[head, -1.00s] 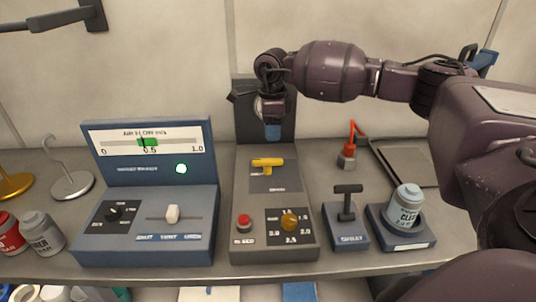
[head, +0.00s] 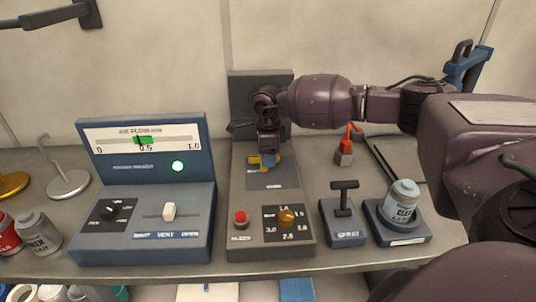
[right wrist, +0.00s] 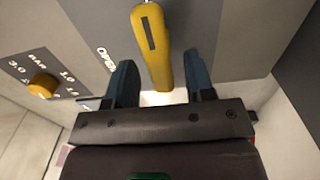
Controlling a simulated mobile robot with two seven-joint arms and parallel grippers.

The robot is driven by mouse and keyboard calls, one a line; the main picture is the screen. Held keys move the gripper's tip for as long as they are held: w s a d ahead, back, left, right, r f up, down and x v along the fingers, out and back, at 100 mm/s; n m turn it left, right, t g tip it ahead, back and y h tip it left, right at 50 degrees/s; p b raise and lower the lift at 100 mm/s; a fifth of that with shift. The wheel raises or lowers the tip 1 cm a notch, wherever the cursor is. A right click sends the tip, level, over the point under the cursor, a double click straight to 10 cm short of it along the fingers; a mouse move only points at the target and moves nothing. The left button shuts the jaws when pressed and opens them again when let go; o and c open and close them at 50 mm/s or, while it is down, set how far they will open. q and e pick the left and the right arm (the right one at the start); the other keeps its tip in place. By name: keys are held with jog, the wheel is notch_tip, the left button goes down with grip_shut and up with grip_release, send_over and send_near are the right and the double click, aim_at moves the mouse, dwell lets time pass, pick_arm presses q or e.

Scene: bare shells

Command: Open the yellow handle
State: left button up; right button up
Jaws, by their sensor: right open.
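The yellow handle (head: 254,160) sits on the upper panel of the grey control box (head: 238,205) in the head view, partly hidden by my right gripper. In the right wrist view the yellow handle (right wrist: 154,45) reaches down between the two blue fingertips. My right gripper (head: 268,161) is open around the handle's end, one finger on each side. It also shows in the right wrist view (right wrist: 160,85), with gaps beside the handle. The word "OPEN" is printed beside the handle. My left gripper is not in view.
The box also carries a red button (head: 240,217) and an orange knob (head: 286,217). A blue meter panel (head: 145,225) stands left. A lever block (head: 343,233), a canister (head: 402,203) on a stand and a red-handled item (head: 345,150) stand right.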

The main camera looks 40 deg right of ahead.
grip_shut()
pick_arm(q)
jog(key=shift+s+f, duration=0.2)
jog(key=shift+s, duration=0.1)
